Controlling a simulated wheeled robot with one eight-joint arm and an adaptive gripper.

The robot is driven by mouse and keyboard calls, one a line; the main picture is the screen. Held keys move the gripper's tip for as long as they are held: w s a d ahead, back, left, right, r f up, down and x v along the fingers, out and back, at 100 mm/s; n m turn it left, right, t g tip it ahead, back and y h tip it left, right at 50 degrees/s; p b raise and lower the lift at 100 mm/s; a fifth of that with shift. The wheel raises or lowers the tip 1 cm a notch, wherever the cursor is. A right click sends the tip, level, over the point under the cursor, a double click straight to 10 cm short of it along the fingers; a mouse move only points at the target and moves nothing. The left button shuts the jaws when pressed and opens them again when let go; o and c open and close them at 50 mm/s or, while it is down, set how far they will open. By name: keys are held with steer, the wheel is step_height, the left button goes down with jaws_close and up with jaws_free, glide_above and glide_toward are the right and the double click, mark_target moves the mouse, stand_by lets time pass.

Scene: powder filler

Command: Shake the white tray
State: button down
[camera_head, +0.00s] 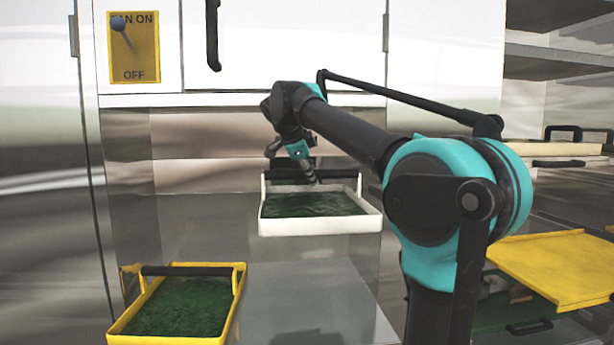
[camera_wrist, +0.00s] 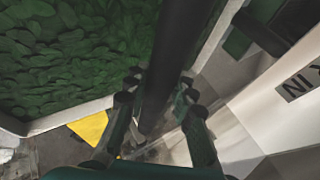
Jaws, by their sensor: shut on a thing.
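The white tray (camera_head: 318,225) holds green leafy material and has a black bar handle across its back side. My gripper (camera_head: 313,178) is at that handle, shut on it. The tray hangs in front of the recess in the metal cabinet, and looks about level. In the wrist view the black handle (camera_wrist: 178,60) runs between my gripper's fingers (camera_wrist: 155,110). The green contents (camera_wrist: 75,50) and the tray's pale rim (camera_wrist: 75,115) show at the left. The fingers partly hide the handle.
A yellow tray (camera_head: 238,300) with green contents stands lower left. A yellow switch plate (camera_head: 134,47) marked ON and OFF is at upper left. A yellow lid-like panel (camera_head: 555,268) is at right, near shelves (camera_head: 560,60). The metal surface (camera_head: 310,300) below the white tray looks clear.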

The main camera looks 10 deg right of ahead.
mark_target(294, 171)
steer(key=a, duration=0.4)
steer(key=shift+w+a, duration=0.1)
steer(key=shift+a, duration=0.3)
steer(key=d, duration=0.5)
steer(key=shift+d, duration=0.3)
steer(key=a, duration=0.5)
steer(key=shift+a, duration=0.3)
steer(key=d, duration=0.6)
steer(key=shift+d, duration=0.2)
steer(key=shift+a, duration=0.5)
steer(key=shift+d, duration=0.1)
